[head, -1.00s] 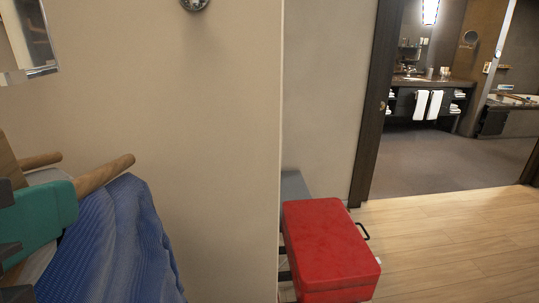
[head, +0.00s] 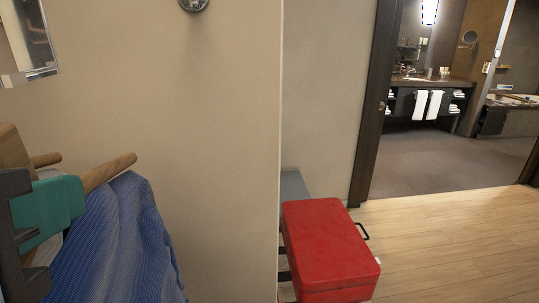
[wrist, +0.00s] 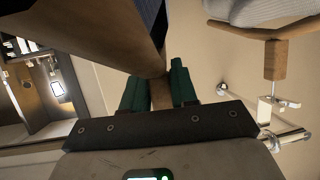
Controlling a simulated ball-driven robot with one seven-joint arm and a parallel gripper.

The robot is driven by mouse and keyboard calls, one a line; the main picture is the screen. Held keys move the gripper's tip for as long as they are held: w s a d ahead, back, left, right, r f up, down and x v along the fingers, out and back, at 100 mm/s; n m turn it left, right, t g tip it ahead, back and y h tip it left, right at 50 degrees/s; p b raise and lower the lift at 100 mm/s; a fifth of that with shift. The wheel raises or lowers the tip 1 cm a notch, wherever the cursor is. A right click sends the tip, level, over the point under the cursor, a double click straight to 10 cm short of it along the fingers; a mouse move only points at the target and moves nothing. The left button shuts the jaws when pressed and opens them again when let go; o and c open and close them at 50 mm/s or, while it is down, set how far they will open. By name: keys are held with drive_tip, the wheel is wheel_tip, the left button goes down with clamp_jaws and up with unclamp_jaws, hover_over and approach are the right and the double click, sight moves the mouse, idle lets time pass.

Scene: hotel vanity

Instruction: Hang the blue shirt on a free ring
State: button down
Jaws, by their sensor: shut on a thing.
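The blue shirt (head: 115,245) hangs at the lower left of the head view, below a wooden hanger (head: 108,172). My gripper (head: 48,208), with teal fingers, is at the left edge beside it. In the wrist view my gripper (wrist: 158,88) is shut on the wooden hanger (wrist: 115,32), and a strip of the blue shirt (wrist: 150,12) shows above. Metal wall fittings (wrist: 286,138) show at the right of the wrist view; I cannot tell whether these are the rings or which is free. The hanger's upper end is hidden in the head view.
Another wooden hanger (wrist: 276,60) with a pale garment (wrist: 262,12) is at the upper right of the wrist view. A red box (head: 330,248) stands right of the wall corner. A framed mirror (head: 28,40) is at the upper left. The wooden floor at right is clear.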

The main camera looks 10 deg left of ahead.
sight(80, 218)
drive_tip(key=shift+w+a+p, duration=0.2)
drive_tip(key=shift+w+a, duration=0.05)
drive_tip(key=shift+w, duration=0.75)
drive_tip(key=shift+w+a+p, duration=0.15)
drive_tip(key=shift+w+a, duration=0.05)
drive_tip(key=shift+w, duration=0.75)
idle(1.2)
drive_tip(key=shift+f, duration=0.55)
idle(1.3)
drive_tip(key=c, duration=0.8)
unclamp_jaws()
